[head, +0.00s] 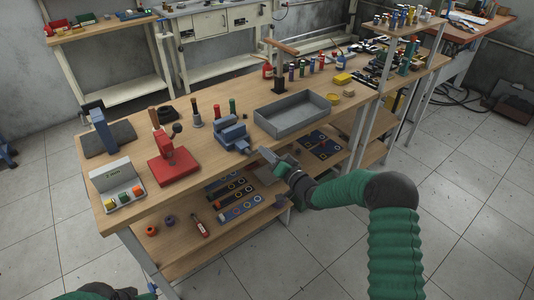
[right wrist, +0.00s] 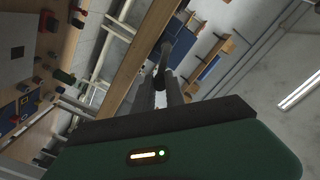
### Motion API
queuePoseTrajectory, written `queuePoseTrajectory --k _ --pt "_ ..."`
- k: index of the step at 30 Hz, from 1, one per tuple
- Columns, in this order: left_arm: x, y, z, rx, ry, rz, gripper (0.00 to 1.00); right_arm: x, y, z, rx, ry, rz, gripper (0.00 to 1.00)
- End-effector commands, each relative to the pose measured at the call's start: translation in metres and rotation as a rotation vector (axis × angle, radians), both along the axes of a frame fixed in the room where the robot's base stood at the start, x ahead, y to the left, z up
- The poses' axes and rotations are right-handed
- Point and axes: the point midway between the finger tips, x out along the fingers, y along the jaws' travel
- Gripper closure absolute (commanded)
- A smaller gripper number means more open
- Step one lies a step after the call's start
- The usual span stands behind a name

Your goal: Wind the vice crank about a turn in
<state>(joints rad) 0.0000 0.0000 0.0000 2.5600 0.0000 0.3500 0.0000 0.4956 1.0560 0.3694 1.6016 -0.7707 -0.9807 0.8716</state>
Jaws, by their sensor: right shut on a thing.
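The blue vice (head: 232,135) stands at the front edge of the wooden workbench. Its crank end faces my right gripper (head: 267,155), which reaches in from the right just off the bench's front edge. In the right wrist view the two fingers (right wrist: 167,88) are closed around a dark, slim part, the crank handle (right wrist: 163,72). In the head view the gripper hides most of the crank, so its angle is hard to tell. Only a piece of my left arm shows at the bottom left; its jaws cannot be made out.
A grey tray (head: 293,116) sits right of the vice. A red press (head: 174,160) and a button box (head: 118,187) stand to the left. Colored bottles (head: 312,65) line the back. The lower shelf (head: 180,247) holds several small parts below the gripper.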

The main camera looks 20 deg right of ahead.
Motion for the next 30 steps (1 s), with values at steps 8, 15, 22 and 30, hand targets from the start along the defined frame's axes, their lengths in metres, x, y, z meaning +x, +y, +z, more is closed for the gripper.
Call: queuePoseTrajectory --k 8,15,22,30 --pt "0.000 0.000 0.000 0.000 0.000 0.000 0.64 -0.001 0.001 -0.001 -0.001 0.003 0.001 0.63" --pt "0.000 0.000 0.000 0.000 0.000 0.000 0.64 -0.001 0.000 0.000 -0.001 0.000 0.001 0.63" --pt "0.000 0.000 0.006 0.000 0.000 0.000 0.64 -0.035 -0.014 0.001 -0.001 0.004 -0.001 0.63" --pt "0.000 0.000 0.013 0.000 0.000 0.000 0.64 -0.110 -0.041 0.000 0.001 0.006 -0.002 0.63"
